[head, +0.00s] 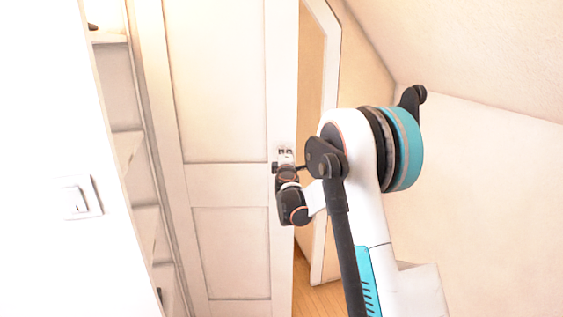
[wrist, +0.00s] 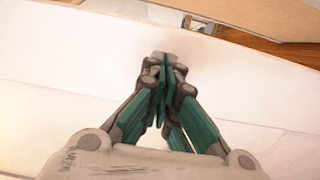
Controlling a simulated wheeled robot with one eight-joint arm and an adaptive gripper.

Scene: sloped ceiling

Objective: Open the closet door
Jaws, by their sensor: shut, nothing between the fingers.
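The white panelled door (head: 225,105) stands in the middle of the head view. A gap with wooden floor shows between its right edge and a white frame, so it stands at least partly open. My gripper (head: 284,157) is in front of the door near its right edge, around handle height. In the wrist view my gripper (wrist: 166,70) has its green fingers together and empty, over the pale door face (wrist: 70,60). Small metal hardware (wrist: 187,22) shows at the door's edge beyond the fingertips. I cannot tell whether the fingers touch the door; the handle is mostly hidden.
Shelves (head: 122,110) stand left of the door, beside a white wall with a light switch (head: 80,197). The sloped ceiling (head: 470,50) comes down at the right. Wooden floor (head: 318,299) shows below the gap.

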